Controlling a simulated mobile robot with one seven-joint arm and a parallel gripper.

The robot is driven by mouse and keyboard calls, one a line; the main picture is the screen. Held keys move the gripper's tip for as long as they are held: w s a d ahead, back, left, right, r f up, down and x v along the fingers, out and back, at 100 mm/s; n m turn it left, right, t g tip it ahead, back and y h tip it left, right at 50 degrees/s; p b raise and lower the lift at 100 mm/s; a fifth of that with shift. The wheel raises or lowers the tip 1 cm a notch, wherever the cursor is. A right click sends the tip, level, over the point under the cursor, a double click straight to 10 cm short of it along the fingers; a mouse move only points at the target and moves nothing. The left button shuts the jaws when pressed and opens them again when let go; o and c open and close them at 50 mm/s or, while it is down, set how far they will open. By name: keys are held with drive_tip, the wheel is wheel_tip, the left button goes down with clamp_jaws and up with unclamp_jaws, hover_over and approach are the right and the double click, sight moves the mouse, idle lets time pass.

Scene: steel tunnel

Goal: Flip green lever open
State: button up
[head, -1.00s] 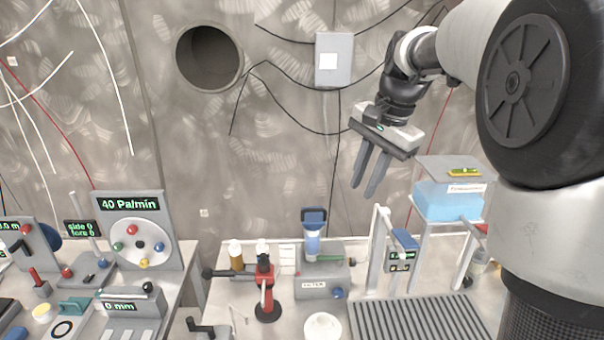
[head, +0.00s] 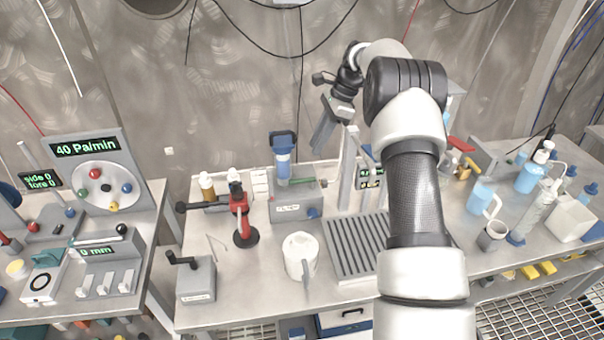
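A small green lever (head: 303,181) lies roughly level along the top of a grey box (head: 294,208) that has a blue knob on its right side. A blue-capped clear filter (head: 283,158) stands upright at the back of the box, left of the lever. My gripper (head: 319,149) points down behind and above the box, up and to the right of the lever, and apart from it.
A red stand (head: 241,215) and bottles are left of the box. A white jug (head: 300,255) stands in front. A grey post (head: 348,168) and a ribbed drain tray (head: 357,244) are to the right. My arm covers the bench right of the tray.

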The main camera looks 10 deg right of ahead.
sight(299, 179)
drive_tip(key=x, duration=1.2)
drive_tip(key=shift+f+p, duration=0.15)
drive_tip(key=shift+p, duration=0.2)
clamp_jaws()
